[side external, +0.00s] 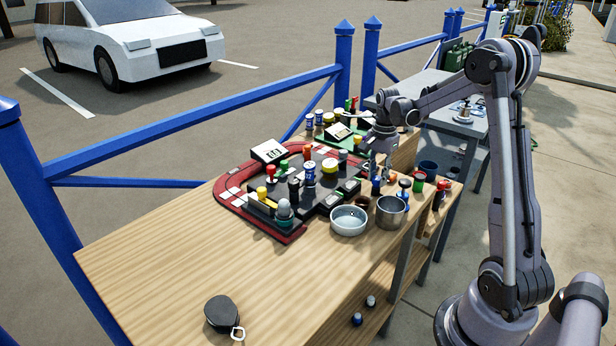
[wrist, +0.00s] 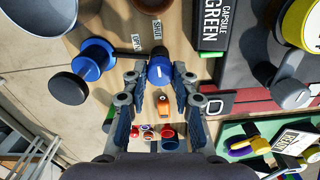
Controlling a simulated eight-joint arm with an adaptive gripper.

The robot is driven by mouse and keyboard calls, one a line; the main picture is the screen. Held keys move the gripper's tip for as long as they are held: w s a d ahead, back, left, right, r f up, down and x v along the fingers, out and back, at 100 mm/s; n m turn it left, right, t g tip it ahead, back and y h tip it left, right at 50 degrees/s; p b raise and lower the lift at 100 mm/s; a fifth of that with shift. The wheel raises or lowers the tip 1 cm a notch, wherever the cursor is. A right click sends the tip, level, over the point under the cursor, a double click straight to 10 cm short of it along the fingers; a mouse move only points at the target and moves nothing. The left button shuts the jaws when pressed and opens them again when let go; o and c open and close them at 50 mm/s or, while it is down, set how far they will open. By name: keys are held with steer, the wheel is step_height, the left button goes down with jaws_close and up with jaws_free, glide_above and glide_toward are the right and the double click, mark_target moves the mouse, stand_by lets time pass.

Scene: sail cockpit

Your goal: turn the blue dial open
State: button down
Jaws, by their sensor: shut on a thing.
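The blue dial (wrist: 160,73) is a small round blue knob with a pale mark on its face. In the wrist view it sits between the fingertips of my gripper (wrist: 159,80), which are shut on it from both sides. Small labels reading OPEN (wrist: 137,43) and SHUT (wrist: 158,29) are on the wood just beyond the dial. In the side external view my gripper (side external: 371,163) points down at the right edge of the wooden table. I cannot make out the dial clearly there, among the small parts and my fingers.
A blue part with a black knob (wrist: 67,88) is to the left. The table's (side external: 190,255) near left is mostly clear.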

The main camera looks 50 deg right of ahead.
mark_target(378, 178)
steer(key=shift+n, duration=0.3)
steer(key=n, duration=1.3)
stand_by(0.4)
steer(key=c, duration=1.1)
jaws_free()
steer(key=shift+o, duration=0.2)
step_height(378, 178, up, 12)
